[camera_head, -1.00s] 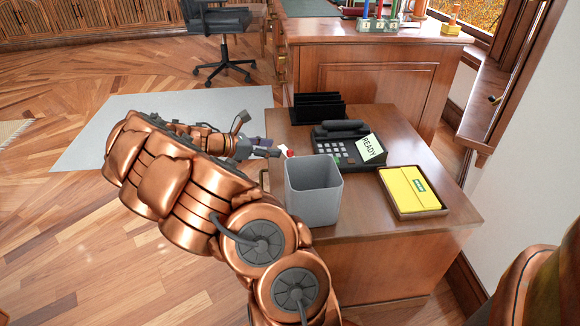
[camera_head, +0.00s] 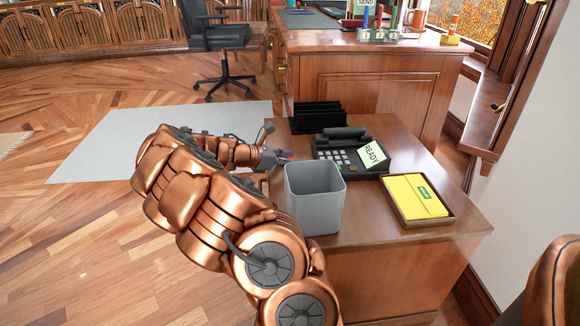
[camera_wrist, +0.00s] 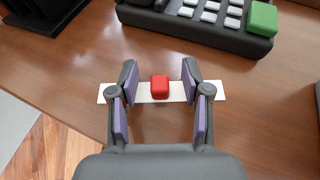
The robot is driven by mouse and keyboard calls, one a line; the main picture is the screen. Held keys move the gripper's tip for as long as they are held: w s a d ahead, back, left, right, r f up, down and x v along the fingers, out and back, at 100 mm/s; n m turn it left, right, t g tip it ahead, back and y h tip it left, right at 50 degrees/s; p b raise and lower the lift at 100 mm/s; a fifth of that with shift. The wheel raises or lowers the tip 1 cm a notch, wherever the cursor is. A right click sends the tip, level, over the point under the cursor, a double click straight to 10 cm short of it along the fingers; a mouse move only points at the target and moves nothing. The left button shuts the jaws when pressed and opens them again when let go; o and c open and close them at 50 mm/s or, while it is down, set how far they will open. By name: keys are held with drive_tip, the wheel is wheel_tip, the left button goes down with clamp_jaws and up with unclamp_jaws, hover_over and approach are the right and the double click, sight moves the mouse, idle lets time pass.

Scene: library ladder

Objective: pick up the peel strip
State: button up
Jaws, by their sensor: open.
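The peel strip (camera_wrist: 178,92) is a flat white strip on the brown desk top, with a small red block (camera_wrist: 160,86) at its middle. My gripper (camera_wrist: 158,70) is open in the wrist view. Its purple-padded fingers stand on either side of the red block, with a gap on each side, and cover parts of the strip. How high the fingertips are above the desk is hard to tell. In the head view, my gripper (camera_head: 283,156) is at the desk's left edge behind the grey bin, and the strip is mostly hidden.
The grey bin (camera_head: 314,205) stands close in front of my gripper. A black phone (camera_head: 335,150) with a READY card is to the right, and a black file rack (camera_head: 318,117) is behind. A tray (camera_head: 437,218) with a yellow pad (camera_head: 412,195) lies on the right.

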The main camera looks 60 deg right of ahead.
drive_tip(key=c, duration=0.9)
drive_tip(key=shift+o, duration=0.2)
